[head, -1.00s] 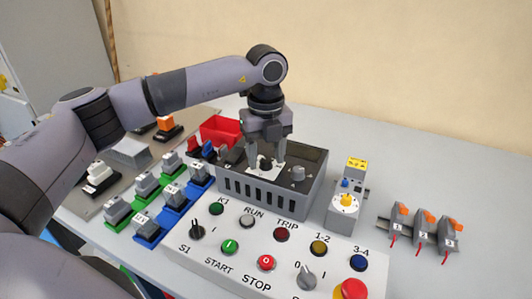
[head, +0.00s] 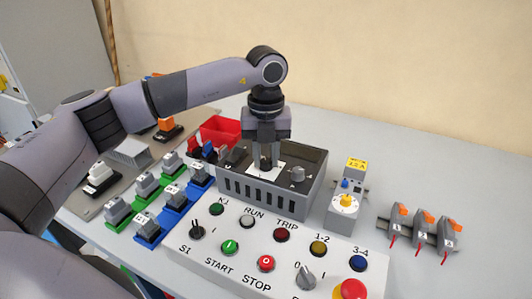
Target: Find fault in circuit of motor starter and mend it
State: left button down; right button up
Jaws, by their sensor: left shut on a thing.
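My left gripper (head: 266,163) points straight down over the grey vented box (head: 262,197). It is shut on a small dark knob (head: 265,163) on the white plate of that box's top; the fingers hide most of the knob. The control panel (head: 220,251) in front carries indicator lamps marked K1, RUN, TRIP, 1-2 and 3-4. It also has switch S1 (head: 197,229), the green START button (head: 230,247), the red STOP button (head: 266,263) and a grey selector (head: 305,279). The overload relay (head: 346,203) with a yellow dial stands to the right. My right gripper is not in view.
Several grey plug-in blocks (head: 147,229) stand on green and blue bases at left. A red bin (head: 220,130) is behind them. Orange-levered clips (head: 422,230) numbered 1 to 3 sit in a rack at right. The table's back right is clear.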

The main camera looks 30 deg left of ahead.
aim_at(266, 160)
pick_arm(q)
jog(key=m, duration=0.4)
jog(key=shift+m, duration=2.1)
jog(key=c, duration=0.9)
grip_release()
jog(key=shift+r, duration=0.1)
notch_tip(266, 160, up, 7)
jog(key=shift+r, duration=0.1)
